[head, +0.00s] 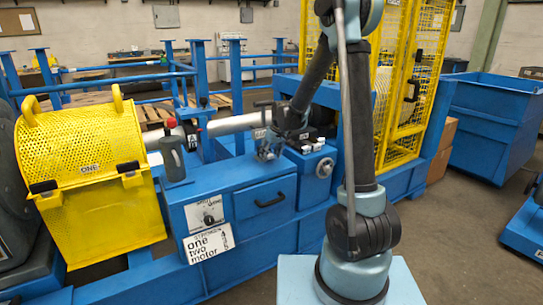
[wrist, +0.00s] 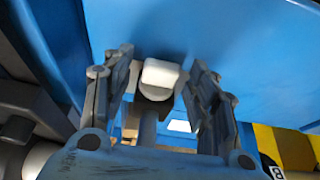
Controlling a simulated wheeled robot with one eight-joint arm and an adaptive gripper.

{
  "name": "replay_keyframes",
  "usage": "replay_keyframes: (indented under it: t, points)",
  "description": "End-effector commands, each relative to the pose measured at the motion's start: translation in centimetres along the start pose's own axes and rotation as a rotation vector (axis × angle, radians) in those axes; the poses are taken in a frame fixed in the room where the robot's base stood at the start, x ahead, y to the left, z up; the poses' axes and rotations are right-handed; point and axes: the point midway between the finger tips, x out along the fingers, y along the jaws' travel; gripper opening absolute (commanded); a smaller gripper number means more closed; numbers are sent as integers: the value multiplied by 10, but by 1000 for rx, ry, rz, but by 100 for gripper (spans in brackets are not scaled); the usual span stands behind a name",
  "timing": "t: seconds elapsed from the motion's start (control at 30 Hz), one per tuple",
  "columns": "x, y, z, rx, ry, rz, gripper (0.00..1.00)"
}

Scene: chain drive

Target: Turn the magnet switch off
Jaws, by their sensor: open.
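My gripper (head: 268,152) is over the top of the blue machine bench (head: 240,176) in the head view. In the wrist view my gripper (wrist: 165,90) is open, with one finger on each side of a white-capped grey knob or lever (wrist: 160,76). The fingers look apart from it, with a gap on both sides. No readable label marks it as the magnet switch, so I cannot tell if it is that. In the head view my gripper hides the spot below it. A dark dial (head: 209,219) on a white plate sits on the bench front.
A yellow perforated guard (head: 85,140) stands at the left. A yellow mesh cage (head: 410,80) stands behind right.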

Motion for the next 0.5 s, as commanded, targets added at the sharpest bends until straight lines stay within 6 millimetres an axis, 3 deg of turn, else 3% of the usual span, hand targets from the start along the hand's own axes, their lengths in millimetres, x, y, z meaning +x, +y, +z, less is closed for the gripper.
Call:
replay_keyframes:
  t: [0.17,0.37,0.5]
  points:
    - [0,0,0,0,0,0,53]
    - [0,0,0,0,0,0,13]
    - [0,0,0,0,0,1,9]
